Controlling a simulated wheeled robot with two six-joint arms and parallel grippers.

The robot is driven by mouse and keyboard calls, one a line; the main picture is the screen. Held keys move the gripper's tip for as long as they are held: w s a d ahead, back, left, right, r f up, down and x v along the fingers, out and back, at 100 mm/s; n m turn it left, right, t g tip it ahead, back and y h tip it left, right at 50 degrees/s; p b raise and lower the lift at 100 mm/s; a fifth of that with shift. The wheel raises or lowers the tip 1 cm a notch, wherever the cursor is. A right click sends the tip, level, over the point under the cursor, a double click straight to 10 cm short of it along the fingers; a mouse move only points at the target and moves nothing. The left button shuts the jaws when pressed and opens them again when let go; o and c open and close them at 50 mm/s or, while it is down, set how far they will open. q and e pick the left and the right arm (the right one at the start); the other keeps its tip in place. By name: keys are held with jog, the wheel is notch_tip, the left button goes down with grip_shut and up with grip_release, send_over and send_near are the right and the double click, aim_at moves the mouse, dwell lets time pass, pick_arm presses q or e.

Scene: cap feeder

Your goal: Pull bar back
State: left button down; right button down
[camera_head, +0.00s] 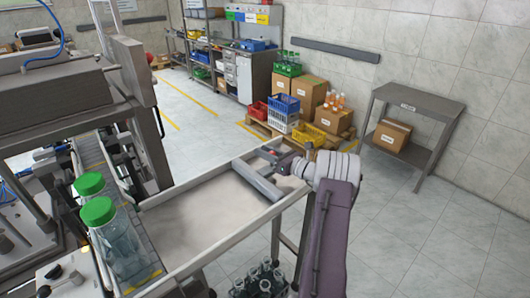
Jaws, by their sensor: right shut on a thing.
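The grey bar (257,181) lies slantwise across the far right part of a shallow metal tray (187,197). My right gripper (287,162) reaches over the tray's right rim, at the end of my purple-grey arm. It is shut on the bar at its right side; the exact contact is small and partly hidden by the gripper. The tray floor to the left of the bar is bare. My left gripper is not in view.
Two green-capped clear jars (98,212) stand on the conveyor at the tray's left. Machinery (60,95) fills the left side. A crate of bottles (262,281) sits below the tray. Open floor lies at right, before a metal side table (419,103).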

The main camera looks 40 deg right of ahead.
jog(key=shift+d+r, duration=0.1)
jog(key=shift+d, duration=0.1)
jog(key=c, duration=1.2)
grip_release()
jog(key=shift+o, duration=0.5)
jog(key=shift+s+d, duration=0.1)
jog(key=shift+d, duration=0.1)
jog(key=shift+s, duration=0.35)
jog(key=b+v, duration=0.1)
jog(key=v, duration=0.7)
jog(key=shift+s+d, duration=0.1)
jog(key=shift+s, duration=0.05)
